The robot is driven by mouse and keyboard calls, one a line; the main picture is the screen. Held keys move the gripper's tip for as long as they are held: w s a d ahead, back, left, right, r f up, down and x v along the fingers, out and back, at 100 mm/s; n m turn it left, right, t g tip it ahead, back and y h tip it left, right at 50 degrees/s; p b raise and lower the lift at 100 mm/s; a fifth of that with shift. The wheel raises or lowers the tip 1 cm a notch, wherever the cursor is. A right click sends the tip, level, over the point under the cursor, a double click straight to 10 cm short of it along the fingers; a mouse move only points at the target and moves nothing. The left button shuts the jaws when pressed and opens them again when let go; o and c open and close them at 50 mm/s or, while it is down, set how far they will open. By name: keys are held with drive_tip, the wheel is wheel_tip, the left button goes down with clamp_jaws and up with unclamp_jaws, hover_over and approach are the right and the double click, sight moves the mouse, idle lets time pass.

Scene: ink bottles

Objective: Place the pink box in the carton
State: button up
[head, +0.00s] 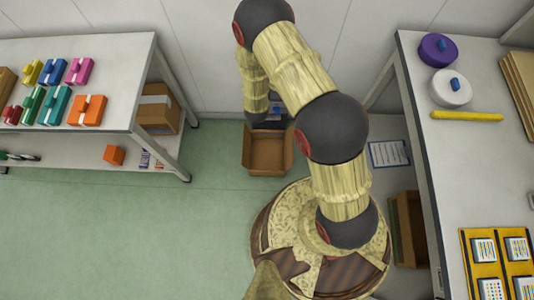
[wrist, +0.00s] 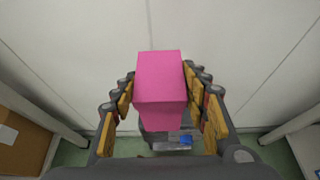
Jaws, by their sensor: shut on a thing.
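My gripper (wrist: 160,88) is shut on a pink box (wrist: 160,78), with its yellow-padded fingers on both sides of the box. An open brown carton (head: 268,165) stands on the floor by the back wall in the head view, and the inside that shows looks empty. In the head view the end of my arm is above the carton's far edge, and the held box is hidden there. The carton cannot be made out in the wrist view.
The left table (head: 100,55) carries several coloured boxes, including a pink one (head: 79,71). A closed cardboard box (head: 158,108) sits on its lower shelf. The right table (head: 455,150) holds tape rolls and a yellow stick. Green floor (head: 120,220) is clear to the left.

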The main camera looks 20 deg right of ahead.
drive_tip(key=s+f+b, duration=0.2)
drive_tip(key=f, duration=1.7)
drive_tip(key=s+f+b, duration=0.3)
drive_tip(key=f, duration=1.7)
drive_tip(key=s+d+f+b, duration=0.1)
drive_tip(key=s+f+b, duration=0.2)
drive_tip(key=f, duration=1.7)
drive_tip(key=shift+d, duration=0.1)
drive_tip(key=shift+r, duration=0.1)
drive_tip(key=o, duration=1.3)
